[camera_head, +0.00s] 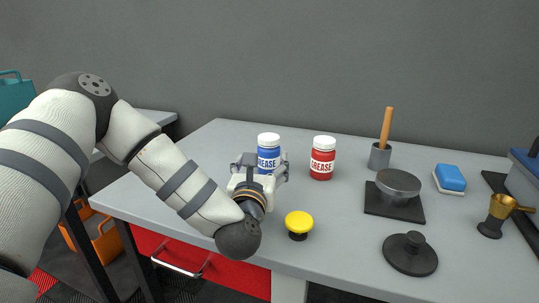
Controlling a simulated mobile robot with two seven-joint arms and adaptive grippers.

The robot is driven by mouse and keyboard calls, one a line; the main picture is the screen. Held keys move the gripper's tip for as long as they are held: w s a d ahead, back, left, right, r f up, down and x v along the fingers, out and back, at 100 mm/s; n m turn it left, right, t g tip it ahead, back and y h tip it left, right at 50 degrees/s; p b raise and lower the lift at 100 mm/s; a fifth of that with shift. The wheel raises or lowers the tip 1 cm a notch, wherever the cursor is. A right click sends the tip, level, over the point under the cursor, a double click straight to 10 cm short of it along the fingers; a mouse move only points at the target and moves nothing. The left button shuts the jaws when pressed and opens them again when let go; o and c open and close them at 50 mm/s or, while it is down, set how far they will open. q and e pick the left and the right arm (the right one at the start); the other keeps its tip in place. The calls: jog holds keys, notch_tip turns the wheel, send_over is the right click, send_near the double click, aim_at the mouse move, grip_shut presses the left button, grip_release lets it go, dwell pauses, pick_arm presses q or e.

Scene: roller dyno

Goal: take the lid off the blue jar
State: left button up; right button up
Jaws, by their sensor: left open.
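The blue jar (268,158) stands upright on the grey table, with a "GREASE" label and its white lid (268,139) on top. My left gripper (266,163) is open around the lower part of the blue jar, with a finger on either side. The gripper hides the jar's base, and I cannot tell whether the fingers touch it. My right gripper is not in view.
A red grease jar (322,160) with a white lid stands just right of the blue one. A yellow button (299,222) is in front. A black lid-like disc (410,254), a dark square plate (392,204) with a grey disc, and a blue sponge (450,178) lie to the right.

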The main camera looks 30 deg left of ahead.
aim_at(267, 141)
pick_arm(q)
jog(key=x, duration=0.7)
jog(key=shift+w+d, duration=0.1)
jog(key=shift+w, duration=0.3)
jog(key=shift+r, duration=0.1)
jog(key=c, duration=1.6)
jog(key=shift+o, duration=0.2)
jog(key=shift+r, duration=0.2)
notch_tip(267, 141, up, 3)
jog(key=shift+f, duration=0.2)
jog(key=s+d+r+p, duration=0.2)
jog(key=s+d+r, duration=0.4)
jog(key=s+r, duration=0.4)
jog(key=v, duration=0.2)
jog(key=shift+s+p, duration=0.3)
jog(key=shift+p, duration=0.05)
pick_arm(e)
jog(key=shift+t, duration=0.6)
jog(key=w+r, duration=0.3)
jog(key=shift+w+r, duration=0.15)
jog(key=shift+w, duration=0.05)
